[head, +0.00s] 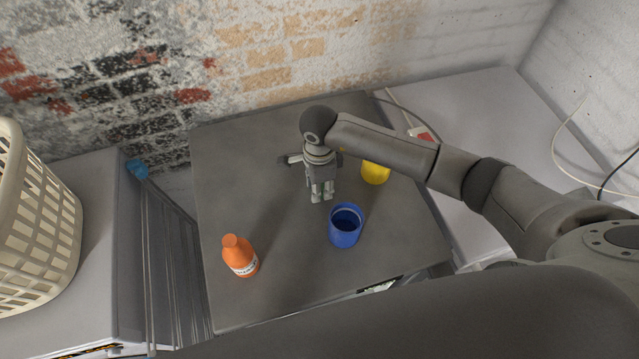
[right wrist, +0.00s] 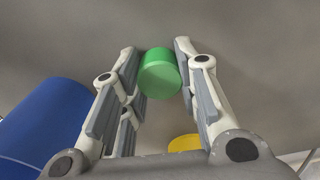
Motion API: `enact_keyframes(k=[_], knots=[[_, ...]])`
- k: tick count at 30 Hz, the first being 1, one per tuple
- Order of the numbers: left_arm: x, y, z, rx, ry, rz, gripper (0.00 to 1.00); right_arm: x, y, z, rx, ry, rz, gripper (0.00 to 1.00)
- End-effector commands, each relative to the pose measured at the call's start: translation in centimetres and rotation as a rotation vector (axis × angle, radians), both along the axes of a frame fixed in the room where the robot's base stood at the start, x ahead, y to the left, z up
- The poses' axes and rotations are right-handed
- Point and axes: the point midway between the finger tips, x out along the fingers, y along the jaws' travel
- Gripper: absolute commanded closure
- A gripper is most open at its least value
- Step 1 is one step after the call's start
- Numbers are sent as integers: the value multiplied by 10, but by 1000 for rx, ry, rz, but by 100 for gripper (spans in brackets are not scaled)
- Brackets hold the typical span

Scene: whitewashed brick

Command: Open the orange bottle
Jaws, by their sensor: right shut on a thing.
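The orange bottle (head: 241,257) stands upright on the grey table, at the front left in the head view. Its orange cap (head: 231,240) is on its neck, and a white label shows low on its body. My right gripper (head: 322,197) points down over the middle of the table, to the right of and behind the orange bottle. It is shut on a small green cylinder (right wrist: 160,74), which sits between the fingertips in the right wrist view. The fingers mostly hide this cylinder in the head view. My left gripper is not in view.
A blue open container (head: 345,227) stands to the right of the bottle; it also shows in the right wrist view (right wrist: 38,125). A yellow object (head: 376,173) is behind it, partly hidden by my arm. A cream basket (head: 35,225) stands far left. The table's left half is mostly clear.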

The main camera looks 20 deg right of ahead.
Motion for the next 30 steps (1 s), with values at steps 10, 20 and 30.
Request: enact_keyframes(k=[10,20,30], knots=[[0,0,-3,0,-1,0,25,0,0,-2,0,0,0,49],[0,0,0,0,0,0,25,0,0,1,0,0,0,49],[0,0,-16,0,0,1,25,2,0,58,2,-7,2,49]])
